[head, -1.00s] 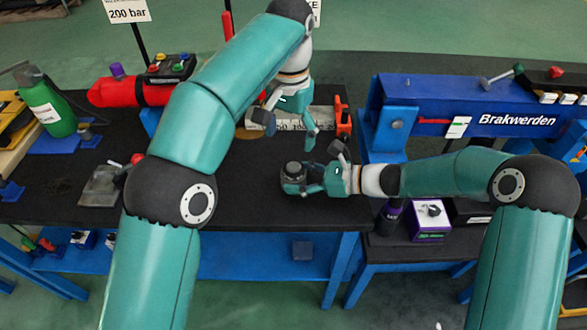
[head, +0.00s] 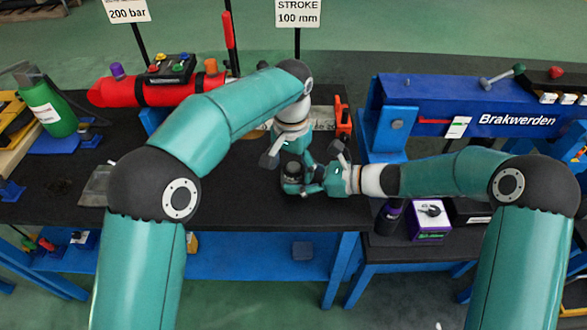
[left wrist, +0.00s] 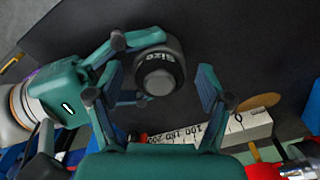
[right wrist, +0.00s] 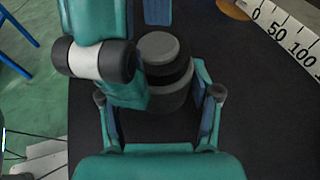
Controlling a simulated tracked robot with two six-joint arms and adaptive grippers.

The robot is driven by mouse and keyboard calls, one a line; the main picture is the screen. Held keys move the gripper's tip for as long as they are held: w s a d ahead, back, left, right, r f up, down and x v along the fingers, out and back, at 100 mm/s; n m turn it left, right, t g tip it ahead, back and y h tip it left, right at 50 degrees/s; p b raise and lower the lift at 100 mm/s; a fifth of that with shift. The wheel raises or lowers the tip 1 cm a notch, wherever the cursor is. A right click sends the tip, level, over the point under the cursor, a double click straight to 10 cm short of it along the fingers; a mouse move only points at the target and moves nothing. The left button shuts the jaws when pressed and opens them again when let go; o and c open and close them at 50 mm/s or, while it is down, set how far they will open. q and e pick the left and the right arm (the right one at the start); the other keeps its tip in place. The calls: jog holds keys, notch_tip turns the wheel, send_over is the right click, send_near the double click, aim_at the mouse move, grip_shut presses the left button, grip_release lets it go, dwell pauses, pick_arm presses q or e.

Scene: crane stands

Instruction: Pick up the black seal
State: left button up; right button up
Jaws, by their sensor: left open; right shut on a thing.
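A round piece (head: 292,172) with a grey top, a black band and a grey lower body is held just above the black bench top or on it; I cannot tell which. The black band, which looks like the black seal (right wrist: 181,76), circles the piece below its top in the right wrist view. My right gripper (head: 312,176) is shut on the grey lower body from the side. My left gripper (head: 287,158) is open and points down over the piece. In the left wrist view its fingers (left wrist: 160,82) are apart near the piece (left wrist: 158,75), on either side.
A white ruler (left wrist: 205,132) lies behind the piece, with an orange clamp (head: 343,117) at its end. The blue Brakwerden beam (head: 470,108) is at the right.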

pick_arm(q)
jog(key=shift+c, duration=0.2)
jog(key=c, duration=1)
notch_tip(320, 180, up, 10)
pick_arm(e)
jog(key=o, duration=1.1)
jog(key=shift+o, duration=0.2)
jog(key=shift+d, duration=0.15)
